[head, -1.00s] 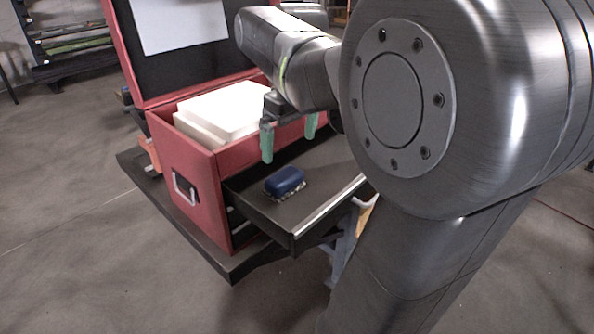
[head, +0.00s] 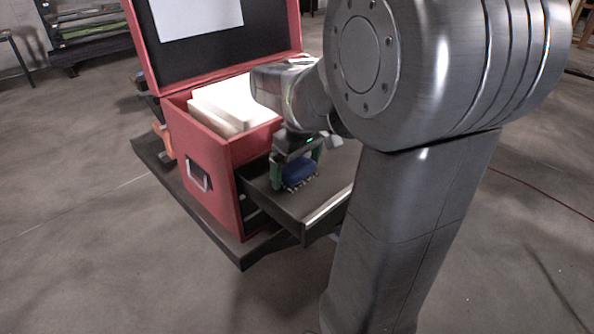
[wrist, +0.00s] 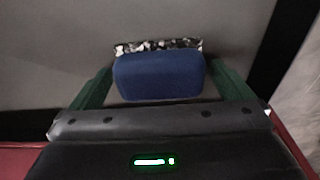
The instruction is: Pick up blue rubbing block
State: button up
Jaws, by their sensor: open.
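The blue rubbing block (head: 299,174) lies in the open drawer of the red case. It has a dark blue body and a speckled black-and-white edge along its base. In the wrist view the block (wrist: 158,76) sits between the two green fingers. My gripper (head: 297,178) is lowered over the block with one finger on each side, open. The wrist view shows my gripper (wrist: 160,84) with small gaps between the fingers and the block's sides.
Open floor (head: 90,245) lies at left.

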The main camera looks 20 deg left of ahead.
aim_at(298, 164)
jog(key=c, duration=1)
jog(key=shift+o, duration=0.2)
notch_tip(298, 164, up, 10)
jog(key=shift+r, duration=0.1)
jog(key=o, duration=0.4)
jog(key=shift+c, duration=1.3)
jog(key=shift+w+d, duration=0.1)
jog(key=shift+d, duration=0.05)
